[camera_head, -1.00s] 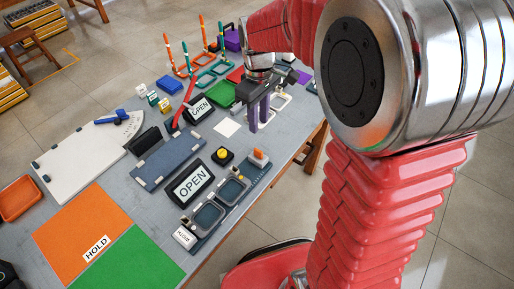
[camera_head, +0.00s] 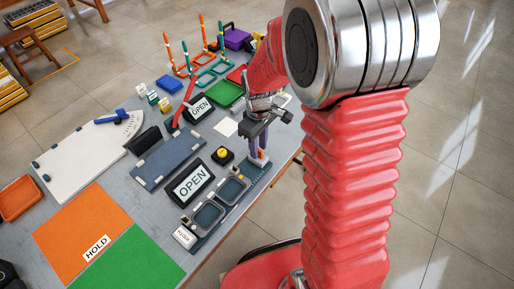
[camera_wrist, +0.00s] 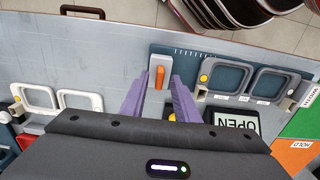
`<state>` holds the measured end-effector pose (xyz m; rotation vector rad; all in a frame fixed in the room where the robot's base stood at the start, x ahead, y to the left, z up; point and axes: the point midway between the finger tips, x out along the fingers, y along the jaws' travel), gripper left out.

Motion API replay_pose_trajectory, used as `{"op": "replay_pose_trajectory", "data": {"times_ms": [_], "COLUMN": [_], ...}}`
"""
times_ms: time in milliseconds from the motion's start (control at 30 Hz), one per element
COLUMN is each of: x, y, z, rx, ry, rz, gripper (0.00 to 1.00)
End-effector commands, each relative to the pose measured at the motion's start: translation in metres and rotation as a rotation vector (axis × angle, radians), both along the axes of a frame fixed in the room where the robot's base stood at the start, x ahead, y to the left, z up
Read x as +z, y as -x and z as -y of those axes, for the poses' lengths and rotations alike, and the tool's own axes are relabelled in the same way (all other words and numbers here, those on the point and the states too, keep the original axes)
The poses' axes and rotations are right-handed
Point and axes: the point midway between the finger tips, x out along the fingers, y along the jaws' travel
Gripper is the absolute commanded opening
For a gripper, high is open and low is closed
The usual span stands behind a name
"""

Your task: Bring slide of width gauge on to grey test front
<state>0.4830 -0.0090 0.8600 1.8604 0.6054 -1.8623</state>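The width gauge (camera_wrist: 190,50) is a dark blue-grey bar with tick marks along one edge. Its slide (camera_wrist: 159,77), a white block with an orange handle, stands at the left end in the wrist view. The grey test front (camera_wrist: 249,82), with two rounded-square rims, lies on the gauge to the right, apart from the slide. My gripper (camera_wrist: 159,84) is open, with one purple finger on each side of the slide and gaps visible. In the head view my gripper (camera_head: 258,156) is low at the gauge's far end, partly hiding the slide; the test front (camera_head: 209,215) is nearer.
A yellow button (camera_head: 222,154) and OPEN sign (camera_head: 190,184) stand beside the gauge. A white frame (camera_wrist: 38,96) lies left in the wrist view. Orange HOLD (camera_head: 75,225) and green (camera_head: 135,262) mats lie near. The table edge runs close behind the gauge.

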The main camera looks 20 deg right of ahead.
Motion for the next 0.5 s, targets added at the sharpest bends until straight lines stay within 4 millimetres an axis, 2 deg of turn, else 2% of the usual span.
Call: {"op": "replay_pose_trajectory", "data": {"times_ms": [133,400,500], "x": [-0.0091,-0.01,-0.0099], "y": [0.0003,0.0002,0.0001], "z": [0.0001,0.0003,0.0003], "rx": [0.0,-0.001,-0.001], "ry": [0.0,0.0,0.0], "rz": [0.0,0.0,0.0], "gripper": [0.28,0.28,0.23]}}
